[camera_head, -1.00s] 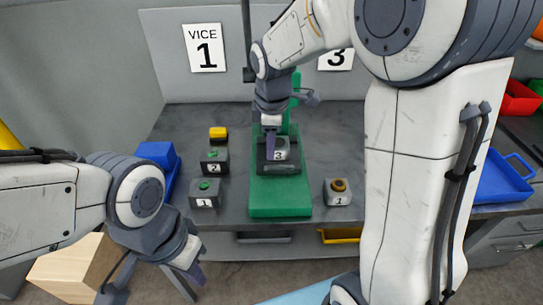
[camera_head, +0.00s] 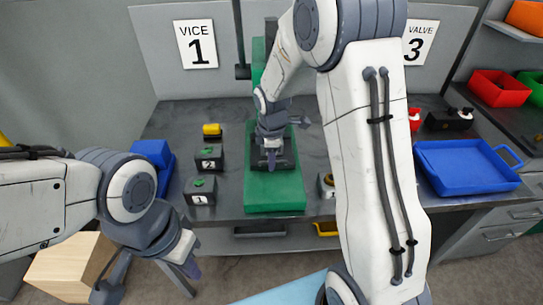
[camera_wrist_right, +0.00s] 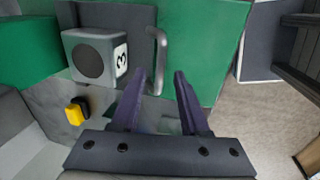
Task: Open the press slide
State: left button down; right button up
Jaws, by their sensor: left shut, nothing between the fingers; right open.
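The green press (camera_head: 275,195) stands on the grey bench. Its dark slide (camera_head: 287,160) sits on the green base. In the right wrist view, a grey bar handle (camera_wrist_right: 158,60) stands on the dark slide plate (camera_wrist_right: 137,18), beside a grey block marked 3 (camera_wrist_right: 93,54). My right gripper (camera_head: 271,163) is at the slide. In the wrist view its open, empty fingers (camera_wrist_right: 160,76) point at the handle, the lower end of the bar near the gap between the tips. I cannot tell whether they touch. My left gripper (camera_head: 192,270) is shut and empty, off the bench front.
Blocks marked 2 (camera_head: 209,158) and 1 (camera_head: 199,191) and a yellow-topped block (camera_head: 212,131) stand left of the press. Another block (camera_head: 326,186) is partly behind my right arm. A blue tray (camera_head: 468,180) lies right; a blue bin (camera_head: 153,153) stands left.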

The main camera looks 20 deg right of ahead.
jog(key=shift+c, duration=0.3)
grip_shut()
dwell(1.1)
